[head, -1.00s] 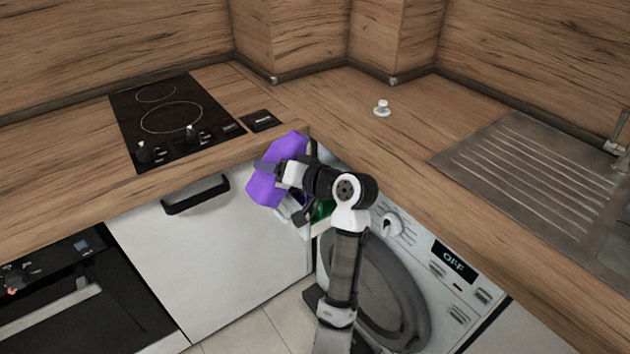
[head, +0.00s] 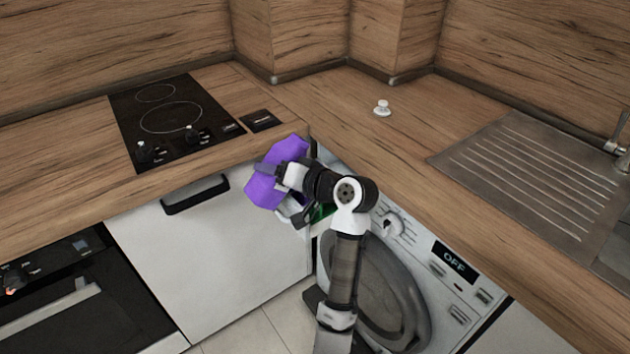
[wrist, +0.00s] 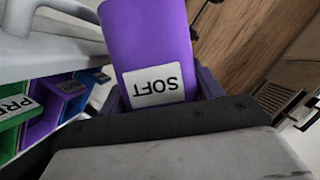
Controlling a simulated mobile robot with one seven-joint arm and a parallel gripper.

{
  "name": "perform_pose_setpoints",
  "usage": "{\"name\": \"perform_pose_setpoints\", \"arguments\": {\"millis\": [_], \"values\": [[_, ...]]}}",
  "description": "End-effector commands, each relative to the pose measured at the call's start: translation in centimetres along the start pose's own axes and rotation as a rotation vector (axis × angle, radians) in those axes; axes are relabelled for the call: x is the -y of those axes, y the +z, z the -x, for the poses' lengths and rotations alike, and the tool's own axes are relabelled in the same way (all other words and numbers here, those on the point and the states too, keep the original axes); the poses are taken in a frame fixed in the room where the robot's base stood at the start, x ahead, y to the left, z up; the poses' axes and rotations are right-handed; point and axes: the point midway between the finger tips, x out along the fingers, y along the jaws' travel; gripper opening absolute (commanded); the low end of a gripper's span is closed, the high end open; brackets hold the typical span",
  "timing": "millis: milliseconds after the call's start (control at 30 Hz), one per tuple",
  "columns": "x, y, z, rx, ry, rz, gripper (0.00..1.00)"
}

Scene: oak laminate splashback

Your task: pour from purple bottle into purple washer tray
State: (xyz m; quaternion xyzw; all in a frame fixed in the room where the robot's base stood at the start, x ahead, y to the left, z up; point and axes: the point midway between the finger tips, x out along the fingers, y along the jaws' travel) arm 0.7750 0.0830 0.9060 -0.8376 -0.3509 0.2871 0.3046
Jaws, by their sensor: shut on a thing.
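My gripper (head: 277,172) is shut on the purple bottle (head: 263,191), in front of the counter corner above the opened washer drawer. The bottle is tilted in the head view. In the wrist view the bottle (wrist: 148,38) fills the upper middle, and its white SOFT label reads upside down. The purple washer tray (wrist: 48,108) shows at the left of the wrist view, between a green compartment with a partly visible label and a blue one. In the head view my arm and the bottle hide most of the drawer. The bottle's mouth is hidden, and no liquid shows.
The green compartment (wrist: 12,120) also shows in the head view beside my wrist. The washing machine (head: 435,270) displays OFF. The wooden counter edge and a white cabinet (head: 215,255) are close to the bottle. A small white object (head: 382,108) stands on the counter.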

Motion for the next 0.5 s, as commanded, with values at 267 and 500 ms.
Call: {"name": "perform_pose_setpoints", "arguments": {"millis": [267,500], "values": [[0.14,-0.04,0.01,-0.003,-0.008,-0.014,0.23],[0.23,-0.05,0.01,-0.003,-0.013,-0.028,0.23]]}}
